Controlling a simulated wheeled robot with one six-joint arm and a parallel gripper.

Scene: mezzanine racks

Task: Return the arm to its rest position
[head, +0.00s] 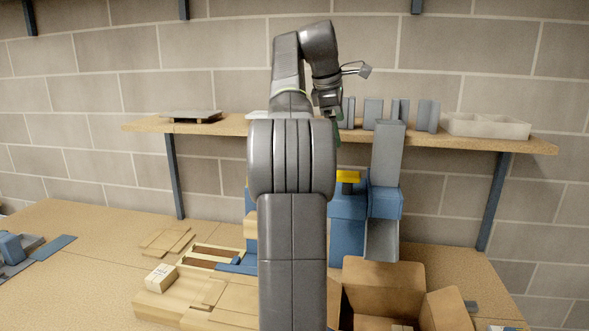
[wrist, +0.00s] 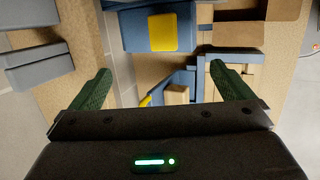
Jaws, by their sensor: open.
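My arm rises through the middle of the head view and bends over at the top. My gripper (head: 335,130) hangs in front of the shelf, partly hidden behind my own arm. In the wrist view my gripper (wrist: 160,88) shows two green fingers set wide apart, with nothing between them that it holds. Below it in that view are a blue box with a yellow top (wrist: 171,32) and a blue-edged wooden tray with small blocks.
A wooden shelf (head: 217,125) on the brick wall carries several grey blocks and a white divided tray (head: 485,125). The table holds an open cardboard box (head: 383,275), a tall grey-and-blue stack (head: 386,203), wooden boards and a white-topped block (head: 161,278).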

